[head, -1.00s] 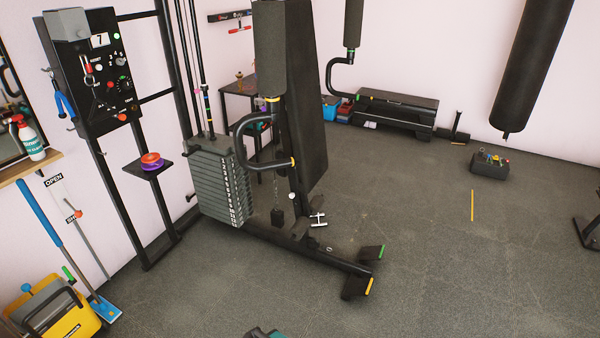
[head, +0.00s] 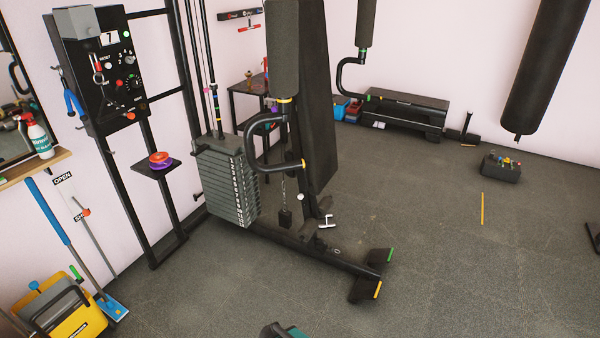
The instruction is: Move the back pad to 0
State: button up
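The back pad (head: 320,120) is a tall dark upright pad on the weight machine, right of the weight stack (head: 228,185). It leans slightly. A small silver T-shaped handle (head: 327,221) and a pale round knob (head: 300,197) sit low near its base. No readable position number shows beside the pad. A padded arm roller (head: 284,45) and a curved black handle (head: 250,140) hide part of its left side. My gripper is not in view.
The machine's base ends in feet with green and yellow tips (head: 378,290). A yellow bucket (head: 60,310) stands at lower left. A dark and teal thing (head: 283,330) is cut off at the bottom edge. A punching bag (head: 542,70) hangs at right. The right floor is mostly clear.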

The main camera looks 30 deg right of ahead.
aim_at(314, 109)
jog(key=i, duration=0.95)
